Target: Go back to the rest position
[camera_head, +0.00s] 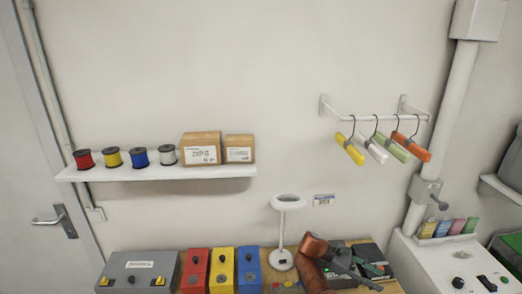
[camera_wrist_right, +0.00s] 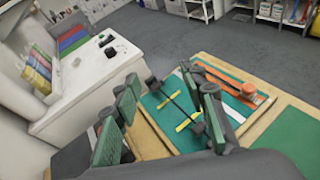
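My right gripper (camera_head: 372,274) shows at the bottom right of centre in the head view, with its copper-coloured wrist beside it, over the wooden table. In the right wrist view its two green-padded fingers (camera_wrist_right: 163,112) stand wide apart. Nothing is held between them. My left gripper is in neither view.
A white rail (camera_head: 375,118) carries several coloured hangers. A shelf (camera_head: 160,174) holds spools and two cardboard boxes. A grey case (camera_head: 135,265), coloured boxes and a white stand (camera_head: 286,235) are along the table's back. A white cabinet (camera_wrist_right: 80,85) stands beside the table.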

